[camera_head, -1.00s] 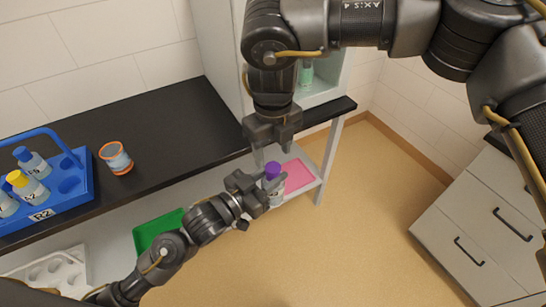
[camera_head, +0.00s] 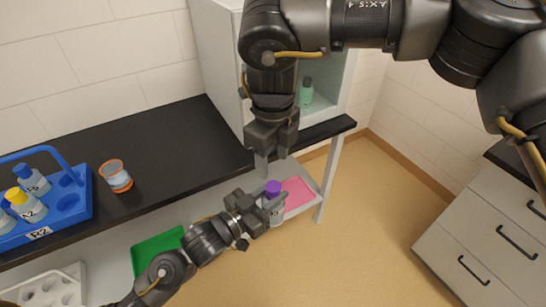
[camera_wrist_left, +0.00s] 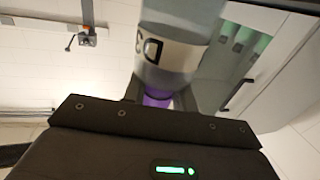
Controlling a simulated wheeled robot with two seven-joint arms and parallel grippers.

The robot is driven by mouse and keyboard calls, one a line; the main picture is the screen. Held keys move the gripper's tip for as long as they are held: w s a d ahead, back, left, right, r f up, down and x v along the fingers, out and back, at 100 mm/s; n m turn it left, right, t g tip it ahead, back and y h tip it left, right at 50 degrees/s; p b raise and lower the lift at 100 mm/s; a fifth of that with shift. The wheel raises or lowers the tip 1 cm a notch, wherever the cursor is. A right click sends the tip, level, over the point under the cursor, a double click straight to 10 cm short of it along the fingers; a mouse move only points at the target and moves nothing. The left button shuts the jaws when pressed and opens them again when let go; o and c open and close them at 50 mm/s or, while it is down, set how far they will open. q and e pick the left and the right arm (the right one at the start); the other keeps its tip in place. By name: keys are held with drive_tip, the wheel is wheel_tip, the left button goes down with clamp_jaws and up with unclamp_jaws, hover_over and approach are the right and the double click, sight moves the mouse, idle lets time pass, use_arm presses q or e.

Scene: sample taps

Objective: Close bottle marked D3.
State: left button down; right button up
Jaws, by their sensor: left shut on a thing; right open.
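My left gripper (camera_head: 268,206) is shut on a clear bottle (camera_head: 277,212) and holds it in front of the bench, above the floor. The bottle has a purple cap (camera_head: 272,187) at its top; how tightly it sits cannot be told. My right gripper (camera_head: 273,160) is open and empty, pointing down just above the purple cap. Fingers partly hide the bottle in the head view.
A blue rack (camera_head: 75,210) with several bottles stands on the black bench (camera_head: 165,135) at left, near an orange-rimmed cup (camera_head: 116,177). A green tray (camera_head: 155,252), pink mat (camera_head: 298,193) and white rack (camera_head: 45,291) lie below. A green bottle (camera_head: 306,95) stands in the cabinet.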

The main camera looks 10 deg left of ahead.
sight(273, 186)
drive_tip(key=shift+f, duration=3.95)
drive_tip(key=c, duration=1)
drive_tip(key=m, duration=0.6)
drive_tip(key=shift+c, duration=0.2)
drive_tip(key=o, duration=1.1)
drive_tip(key=shift+c, duration=0.2)
drive_tip(key=shift+r, duration=0.1)
